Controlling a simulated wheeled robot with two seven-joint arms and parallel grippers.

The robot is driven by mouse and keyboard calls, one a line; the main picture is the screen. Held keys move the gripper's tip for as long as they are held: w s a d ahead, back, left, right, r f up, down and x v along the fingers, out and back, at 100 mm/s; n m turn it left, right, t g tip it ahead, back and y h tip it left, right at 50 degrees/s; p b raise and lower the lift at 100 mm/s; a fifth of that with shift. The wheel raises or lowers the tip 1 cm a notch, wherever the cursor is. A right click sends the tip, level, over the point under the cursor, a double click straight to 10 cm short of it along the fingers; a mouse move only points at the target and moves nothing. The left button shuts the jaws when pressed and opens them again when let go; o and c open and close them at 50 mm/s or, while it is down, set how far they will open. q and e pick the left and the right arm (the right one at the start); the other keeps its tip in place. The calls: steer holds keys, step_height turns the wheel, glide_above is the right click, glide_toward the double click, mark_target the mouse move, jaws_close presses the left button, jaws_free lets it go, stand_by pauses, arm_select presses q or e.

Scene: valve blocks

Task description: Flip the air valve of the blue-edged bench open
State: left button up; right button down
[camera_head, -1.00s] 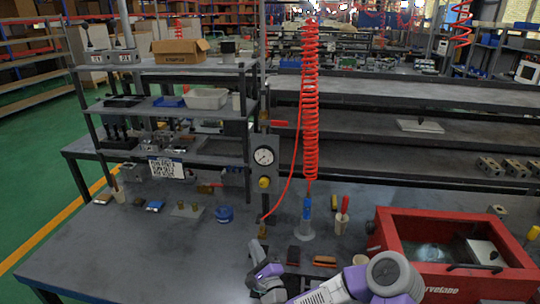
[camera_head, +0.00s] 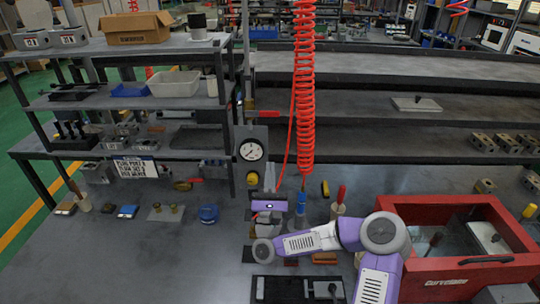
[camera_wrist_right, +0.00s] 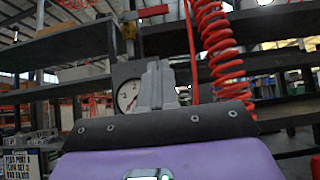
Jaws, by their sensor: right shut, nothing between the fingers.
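The air valve's red lever (camera_head: 268,113) sticks out level to the right of the upright post, just above the round pressure gauge (camera_head: 251,150). In the right wrist view the red lever (camera_wrist_right: 153,11) shows at the top, beside a brass-coloured valve body (camera_wrist_right: 128,29). My right gripper (camera_head: 269,172) is shut and empty, fingers pointing up and away, below and a little right of the gauge in the head view. In the right wrist view its closed fingertips (camera_wrist_right: 156,70) overlap the gauge's right side, below the lever and apart from it. My left gripper is not in view.
A red coiled hose (camera_head: 304,85) hangs just right of the lever. A yellow knob (camera_head: 252,179) sits under the gauge. Shelves with bins (camera_head: 174,84) stand left. A red open box (camera_head: 470,230) stands at the right. No blue bench edge is clear.

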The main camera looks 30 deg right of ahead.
mark_target(262, 114)
steer(key=s+a+r+p+x, duration=0.1)
steer(key=r+x, duration=0.1)
steer(key=x, duration=0.9)
steer(key=shift+r+p, duration=0.15)
steer(key=shift+p, duration=0.15)
